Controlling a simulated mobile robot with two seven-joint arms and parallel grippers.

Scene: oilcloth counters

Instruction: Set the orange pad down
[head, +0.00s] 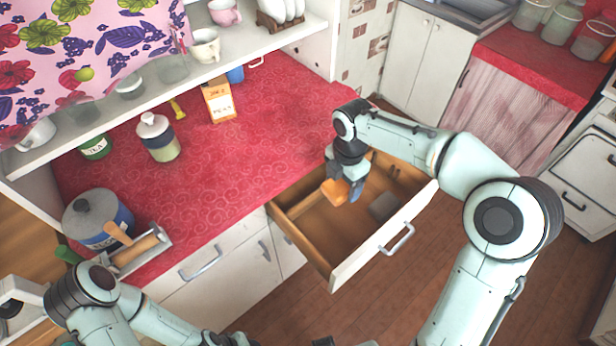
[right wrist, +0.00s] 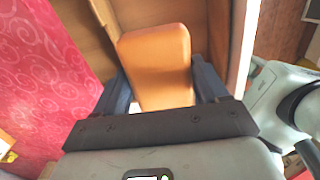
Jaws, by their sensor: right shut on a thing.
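The orange pad (head: 334,192) is held between the blue-grey fingers of my right gripper (head: 346,187), over the open wooden drawer (head: 310,226). In the right wrist view the orange pad (right wrist: 156,58) is a rounded block, with one finger of my right gripper (right wrist: 160,88) on each side of it. The drawer's wooden inside shows around it. I cannot tell whether the pad touches the drawer floor. My left arm shows at the lower left in the head view, but its gripper cannot be made out.
A grey block (head: 383,207) lies in the drawer near its front. The red counter (head: 250,150) beside it has a broad clear area. On it stand a PEAS box (head: 219,101), a jar (head: 158,138) and a pot (head: 97,220). A shelf (head: 262,42) overhangs the back.

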